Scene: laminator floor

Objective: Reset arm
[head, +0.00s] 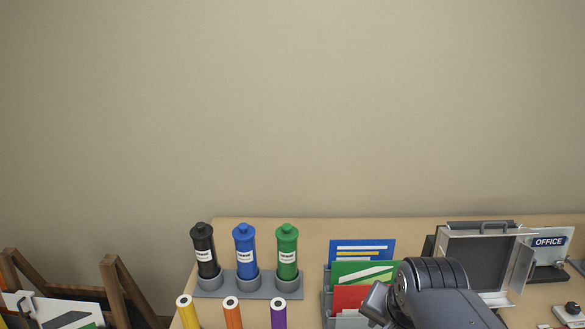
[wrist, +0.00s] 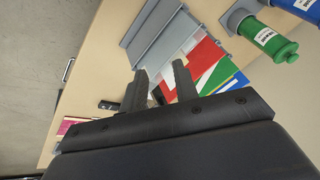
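My arm shows at the lower right of the head view, in front of the desk, with its gripper end out of the frame or hidden there. In the wrist view my gripper (wrist: 160,88) has its two dark fingers apart with a gap between them. Nothing is visibly held in the gap. Behind the fingers is a grey file rack (wrist: 160,30) with red, green and blue folders, which also shows in the head view (head: 326,300).
Black (head: 204,252), blue (head: 245,252) and green (head: 287,253) toner bottles stand in a grey holder (head: 240,290). Yellow, orange and purple rolls are in front. An open grey case (head: 485,262) and an OFFICE sign (head: 549,242) are right. A wooden rack (head: 125,290) stands left.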

